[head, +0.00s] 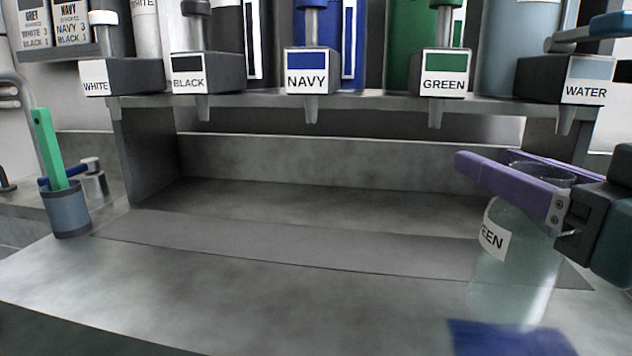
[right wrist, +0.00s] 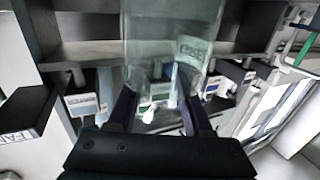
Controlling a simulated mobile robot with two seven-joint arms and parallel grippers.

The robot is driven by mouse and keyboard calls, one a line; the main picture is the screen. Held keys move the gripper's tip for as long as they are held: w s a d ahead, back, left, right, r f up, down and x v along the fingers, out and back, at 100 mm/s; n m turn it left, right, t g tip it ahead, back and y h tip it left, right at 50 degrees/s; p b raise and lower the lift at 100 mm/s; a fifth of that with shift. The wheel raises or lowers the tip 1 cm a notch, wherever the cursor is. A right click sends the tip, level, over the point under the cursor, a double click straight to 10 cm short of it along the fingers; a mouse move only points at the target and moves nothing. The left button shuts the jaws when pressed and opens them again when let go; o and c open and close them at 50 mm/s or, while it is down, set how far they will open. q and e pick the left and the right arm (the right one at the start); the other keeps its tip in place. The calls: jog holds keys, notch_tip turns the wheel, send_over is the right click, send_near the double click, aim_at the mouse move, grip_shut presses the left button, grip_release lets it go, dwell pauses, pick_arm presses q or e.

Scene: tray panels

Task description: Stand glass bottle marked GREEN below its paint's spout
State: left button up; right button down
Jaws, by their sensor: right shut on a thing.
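The glass bottle (head: 520,270) is clear, pale green and upright, with a white label of which "EEN" shows. My right gripper (head: 488,158) has purple fingers shut around the bottle near its top. The bottle also fills the upper middle of the right wrist view (right wrist: 165,40), between the fingers (right wrist: 160,100). The GREEN spout (head: 436,112) points down from the shelf, behind and to the left of the bottle. I cannot tell whether the bottle's base touches the counter. My left gripper is not in view.
The WHITE (head: 96,84), BLACK (head: 189,82), NAVY (head: 307,80) and WATER (head: 585,88) dispensers line the shelf (head: 250,102). A grey cup (head: 67,215) with a green stick stands far left. A blue patch (head: 510,340) is at the bottom right. The middle counter is clear.

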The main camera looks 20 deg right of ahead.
jog(key=w+d+f, duration=0.1)
jog(key=w, duration=0.6)
jog(key=w+d+f, duration=0.1)
jog(key=w+f, duration=0.1)
jog(key=w, duration=0.5)
jog(key=shift+d+f, duration=0.15)
jog(key=shift+f, duration=0.1)
jog(key=shift+f+b, duration=0.1)
jog(key=shift+b, duration=0.25)
jog(key=shift+c, duration=1.6)
grip_release()
